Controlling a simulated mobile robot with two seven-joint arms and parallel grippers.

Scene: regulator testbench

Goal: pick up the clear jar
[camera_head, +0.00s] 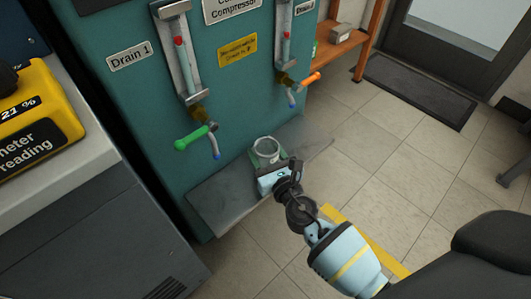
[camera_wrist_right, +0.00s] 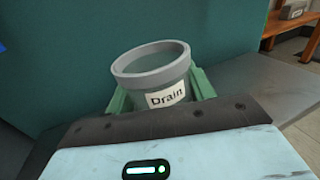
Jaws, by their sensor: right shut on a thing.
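The clear jar (camera_head: 266,149) is a see-through cup with a thick grey rim, at the front of the teal cabinet over a grey shelf. In the right wrist view the jar (camera_wrist_right: 152,75) stands upright and carries a white "Drain" label. My right gripper (camera_head: 269,163) is shut on the jar, with a green finger on each side of it in the wrist view. The gripper body hides the jar's lower part, so I cannot tell whether its base touches the shelf. My left gripper is not in view.
The grey shelf (camera_head: 225,195) juts from the cabinet (camera_head: 140,95). Above it hang a green-handled valve (camera_head: 194,138) and an orange-handled valve (camera_head: 304,80). A yellow meter (camera_head: 38,112) sits on a counter at left. Tiled floor (camera_head: 410,170) is open at right.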

